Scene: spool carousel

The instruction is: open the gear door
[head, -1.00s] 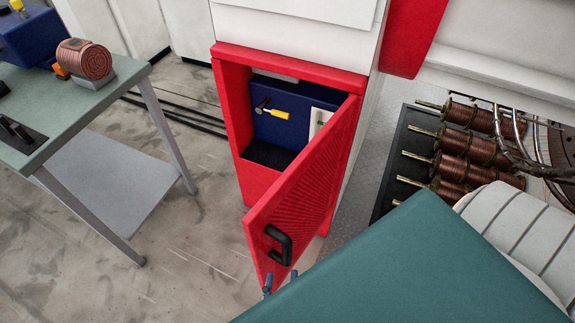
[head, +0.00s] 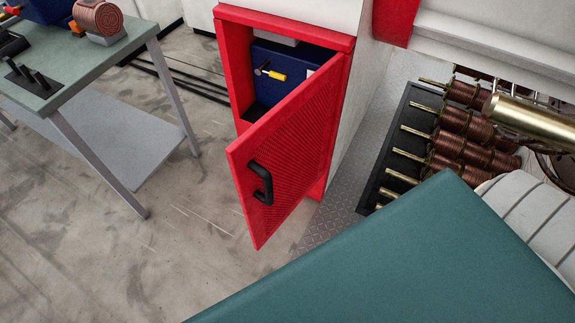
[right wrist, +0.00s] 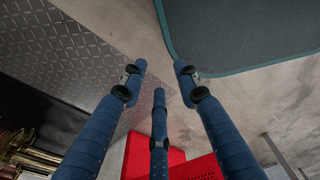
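The red perforated door (head: 305,135) of the red-framed cabinet (head: 232,65) stands partly open, its free edge swung out toward the lower left. Its black bar handle (head: 260,183) is near that edge, with nothing on it. Inside the cabinet, a blue back panel carries a yellow-handled tool (head: 272,75). My right gripper (right wrist: 157,82) shows in the right wrist view with its blue fingers spread and nothing between them. Red perforated metal (right wrist: 190,166) lies beyond the fingers at the bottom of that view. Neither gripper shows in the head view.
A green-topped workbench (head: 85,50) with a copper coil (head: 98,16) stands at the left. Copper spools (head: 465,120) on brass rods are at the right, near a brass cylinder (head: 530,118). The concrete floor before the cabinet is clear.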

